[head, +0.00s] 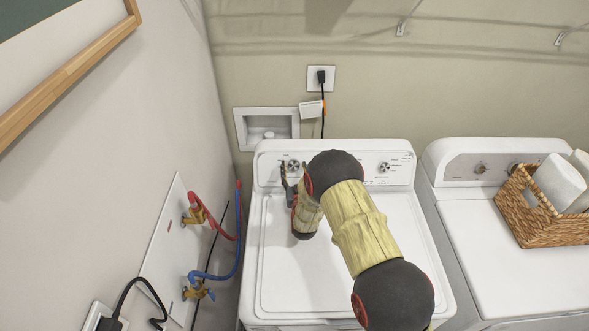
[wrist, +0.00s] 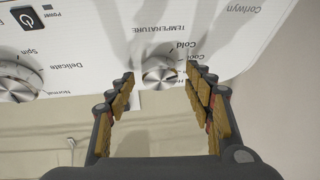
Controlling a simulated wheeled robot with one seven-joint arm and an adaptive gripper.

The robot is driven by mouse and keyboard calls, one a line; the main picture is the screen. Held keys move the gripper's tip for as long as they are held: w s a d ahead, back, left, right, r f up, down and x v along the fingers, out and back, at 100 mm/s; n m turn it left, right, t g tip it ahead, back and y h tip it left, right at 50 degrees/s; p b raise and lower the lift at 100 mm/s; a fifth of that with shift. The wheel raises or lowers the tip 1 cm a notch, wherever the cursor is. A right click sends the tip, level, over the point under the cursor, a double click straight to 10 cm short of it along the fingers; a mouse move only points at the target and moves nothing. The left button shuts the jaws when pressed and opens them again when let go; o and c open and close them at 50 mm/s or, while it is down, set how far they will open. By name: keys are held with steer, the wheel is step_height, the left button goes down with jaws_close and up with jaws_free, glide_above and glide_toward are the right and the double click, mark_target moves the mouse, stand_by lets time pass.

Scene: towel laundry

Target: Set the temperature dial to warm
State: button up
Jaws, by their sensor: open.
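The temperature dial (wrist: 160,74) is a round silver knob on the white washer panel, under the printed word TEMPERATURE. The wrist view shows the panel upside down, with Cold and Cool readable beside the dial and other labels partly hidden. In the head view the temperature dial (head: 293,166) is the left knob on the washer panel. My gripper (wrist: 161,76) is open, with one finger on each side of the dial. It also shows in the head view (head: 292,171). I cannot tell whether the fingers touch the dial. The dial's exact setting is unclear.
The washer (head: 285,265) has a second cycle knob (head: 384,168) to the right. A power button (wrist: 27,19) is near it. A dryer (head: 520,275) with a wicker basket (head: 548,232) of towels stands right. Red and blue hoses (head: 238,225) run along the left wall.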

steer(key=shift+c, duration=1.4)
steer(key=c, duration=0.7)
steer(key=shift+c, duration=0.8)
steer(key=shift+a+f+m+h+b, duration=0.15)
steer(key=shift+m+h+b, duration=0.15)
steer(key=shift+m+b, duration=0.3)
steer(key=shift+b, duration=0.55)
steer(key=m+h+b, duration=0.2)
steer(key=m+b, duration=0.1)
steer(key=shift+a+f, duration=0.1)
steer(key=m+h+b, duration=0.1)
steer(key=m+b, duration=0.2)
steer(key=m, duration=0.1)
steer(key=shift+h+b, duration=0.35)
steer(key=shift+h, duration=0.05)
steer(key=shift+r+m+g+h+b, duration=0.3)
steer(key=shift+m+h+b, duration=0.3)
steer(key=shift+m, duration=0.5)
